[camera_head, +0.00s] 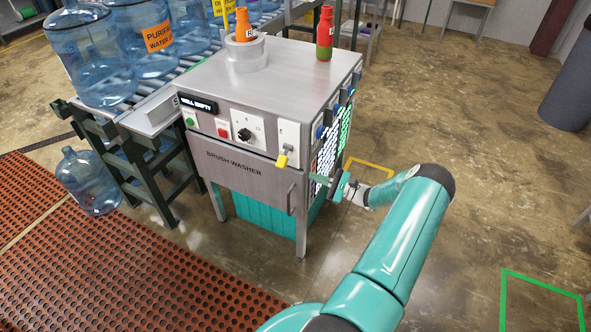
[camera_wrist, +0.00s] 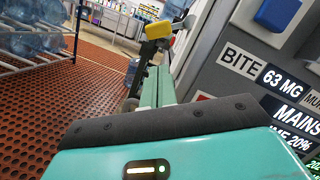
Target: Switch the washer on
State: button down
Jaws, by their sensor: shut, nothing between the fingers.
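The brush washer (camera_head: 245,172) is a grey metal cabinet in the middle of the head view. Its front panel has a green button (camera_head: 190,121), a red button (camera_head: 223,133), a black knob (camera_head: 244,135) and a white switch plate (camera_head: 289,138). A yellow-ended lever (camera_head: 283,160) points down from that plate; its yellow end shows in the wrist view (camera_wrist: 186,43). My gripper (camera_head: 316,177) is shut and empty beside the washer's right side, near the front corner, below and right of the lever. In the wrist view its teal fingers (camera_wrist: 158,75) point toward the lever, apart from it.
The washer's display (camera_head: 198,104) reads "WELL EMPTY". Its right side carries blue knobs and lettered labels (camera_wrist: 285,80). A vertical handle (camera_head: 290,198) stands out from its front. A roller conveyor with blue jugs (camera_head: 140,35) is at left. Open floor (camera_head: 450,110) lies right.

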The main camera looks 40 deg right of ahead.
aim_at(285, 166)
jog(key=x, duration=1)
jog(key=shift+s+a+r+m, duration=0.15)
jog(key=shift+a+r+m, duration=0.15)
jog(key=shift+m, duration=0.5)
jog(key=m, duration=0.2)
jog(key=a+r+m+t+h, duration=0.1)
jog(key=m, duration=0.1)
jog(key=a+r+m, duration=0.1)
jog(key=shift+s+r+m+h, duration=0.1)
jog(key=shift+s+m+h, duration=0.3)
jog(key=r+m, duration=0.1)
jog(key=m, duration=0.1)
jog(key=a+r+m+t+h, duration=0.1)
jog(key=m, duration=0.1)
jog(key=shift+s+r+m+h, duration=0.1)
jog(key=shift+m+h, duration=0.2)
jog(key=shift+m, duration=0.1)
jog(key=r+m+h, duration=0.1)
jog(key=m, duration=0.2)
jog(key=shift+a+r, duration=0.1)
jog(key=shift+r, duration=0.15)
jog(key=shift+s+f, duration=0.1)
jog(key=shift+s, duration=0.1)
